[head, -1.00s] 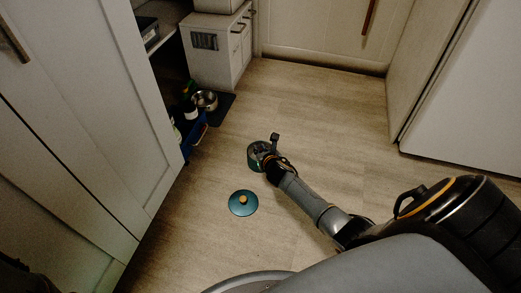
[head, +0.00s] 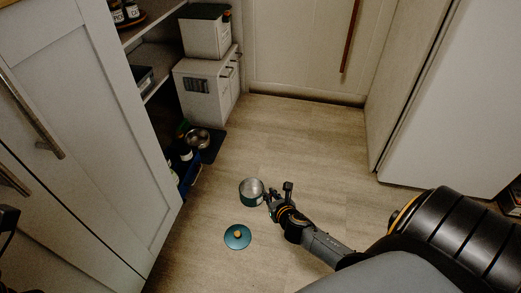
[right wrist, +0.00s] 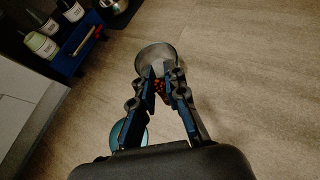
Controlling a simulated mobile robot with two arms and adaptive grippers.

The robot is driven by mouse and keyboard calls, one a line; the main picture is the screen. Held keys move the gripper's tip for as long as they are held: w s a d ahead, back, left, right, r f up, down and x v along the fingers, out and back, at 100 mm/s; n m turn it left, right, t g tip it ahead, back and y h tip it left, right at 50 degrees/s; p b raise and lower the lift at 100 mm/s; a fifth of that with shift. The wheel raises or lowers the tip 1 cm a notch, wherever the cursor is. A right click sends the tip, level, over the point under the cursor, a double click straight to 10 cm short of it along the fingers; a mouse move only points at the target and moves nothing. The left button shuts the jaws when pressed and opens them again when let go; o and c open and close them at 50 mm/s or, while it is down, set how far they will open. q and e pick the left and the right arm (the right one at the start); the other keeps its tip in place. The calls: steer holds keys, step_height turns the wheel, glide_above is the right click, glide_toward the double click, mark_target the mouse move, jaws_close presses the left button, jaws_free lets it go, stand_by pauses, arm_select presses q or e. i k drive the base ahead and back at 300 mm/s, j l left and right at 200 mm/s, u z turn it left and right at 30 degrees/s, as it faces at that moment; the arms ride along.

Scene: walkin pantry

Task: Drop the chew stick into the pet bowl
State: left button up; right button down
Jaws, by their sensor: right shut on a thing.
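My right gripper (head: 272,199) is just right of the teal pot in the head view. In the right wrist view its fingers (right wrist: 159,80) are closed on a small reddish-brown piece, which looks like the chew stick (right wrist: 160,89) and is mostly hidden by the fingers. A shiny metal bowl, apparently the pet bowl (head: 199,138), stands on a dark mat by the shelves; its edge shows at the top of the right wrist view (right wrist: 113,5). My left gripper is not clearly seen.
An open teal pot (head: 251,192) with a pale inside stands on the floor, its lid (head: 237,237) lying in front. A blue crate (head: 188,174) with bottles stands beside the mat (head: 213,147). White boxes (head: 205,87) are stacked behind. The floor to the right is clear.

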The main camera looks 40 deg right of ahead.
mark_target(201, 141)
steer(key=i+l+u, duration=0.35)
steer(key=l, duration=0.45)
steer(key=l+u, duration=0.35)
steer(key=l, duration=0.5)
steer(key=i+l+u, duration=0.1)
steer(key=l+u, duration=0.3)
steer(key=l, duration=0.5)
